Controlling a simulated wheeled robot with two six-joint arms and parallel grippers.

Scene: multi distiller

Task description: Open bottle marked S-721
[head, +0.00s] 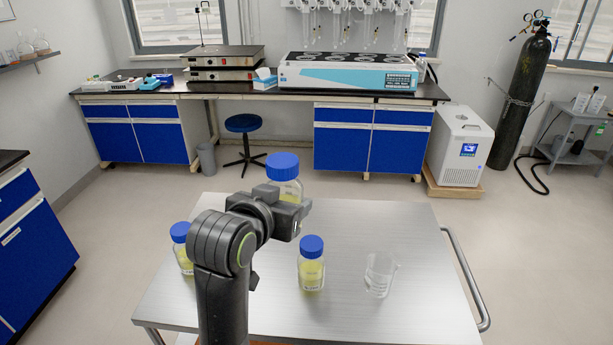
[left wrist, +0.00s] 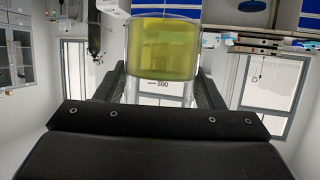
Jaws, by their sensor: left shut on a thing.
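My left gripper (head: 290,210) is shut on a bottle with a blue cap (head: 284,174), held upright above the metal table. In the left wrist view the held bottle (left wrist: 162,48) shows yellow liquid between the fingers. The cap looks seated on the bottle. A second blue-capped bottle of yellow liquid (head: 311,268) stands on the table to the right of my arm. A third blue-capped bottle (head: 181,240) stands at the left, partly hidden by my arm. The labels are too small to read, so I cannot tell which is S-721. My right gripper is not in view.
An empty glass beaker (head: 379,275) stands on the table (head: 420,305) to the right of the second bottle. The table's right side is clear, with a rail handle (head: 470,275) along its edge. A lab bench (head: 260,92) with equipment stands beyond, across open floor.

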